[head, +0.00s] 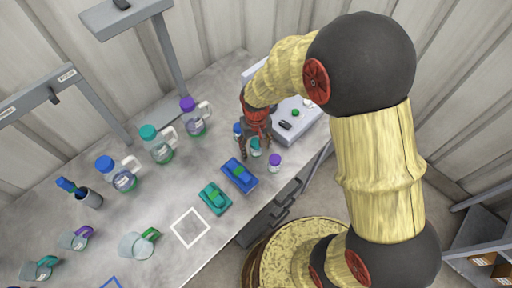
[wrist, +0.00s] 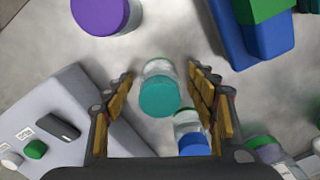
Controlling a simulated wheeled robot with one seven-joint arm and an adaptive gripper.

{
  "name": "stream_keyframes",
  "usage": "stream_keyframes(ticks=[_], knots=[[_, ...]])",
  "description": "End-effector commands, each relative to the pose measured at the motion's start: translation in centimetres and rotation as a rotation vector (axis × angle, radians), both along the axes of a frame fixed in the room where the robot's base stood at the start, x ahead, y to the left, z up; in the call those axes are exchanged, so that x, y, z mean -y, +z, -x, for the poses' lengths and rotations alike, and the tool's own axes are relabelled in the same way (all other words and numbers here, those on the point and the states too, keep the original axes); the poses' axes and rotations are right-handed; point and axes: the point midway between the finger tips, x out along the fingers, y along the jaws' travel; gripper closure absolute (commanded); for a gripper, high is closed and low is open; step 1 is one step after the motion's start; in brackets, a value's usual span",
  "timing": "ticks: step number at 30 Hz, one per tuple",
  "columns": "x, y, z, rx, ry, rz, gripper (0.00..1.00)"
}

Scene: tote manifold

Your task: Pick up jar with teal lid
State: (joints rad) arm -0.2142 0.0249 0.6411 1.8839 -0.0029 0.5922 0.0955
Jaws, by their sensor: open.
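The jar with the teal lid (wrist: 160,97) stands on the grey table between my open gripper's fingers in the wrist view, with clear glass showing above the lid. It also shows in the head view as a small teal-lidded jar (head: 256,148) right beside my gripper (head: 256,142). In the wrist view my gripper (wrist: 163,105) has a padded finger on each side of the jar, with visible gaps and no clear contact. A blue-lidded jar (wrist: 192,143) is close by, near the right finger. A purple-lidded jar (wrist: 102,12) stands at the top left.
A grey box with knobs (head: 297,125) is beside the jars. Handled jugs, including a purple-capped one (head: 194,120), stand further left. The table's front edge is close.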

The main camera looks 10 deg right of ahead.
Motion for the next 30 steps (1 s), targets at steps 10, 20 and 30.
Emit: stream_keyframes(ticks=[10, 20, 30], knots=[[-0.01, 0.12, -0.03, 0.001, 0.0, 0.0, 0.53], [-0.01, 0.12, -0.02, 0.0, 0.0, 0.0, 0.72], [-0.01, 0.12, -0.02, 0.0, 0.0, 0.0, 0.91]])
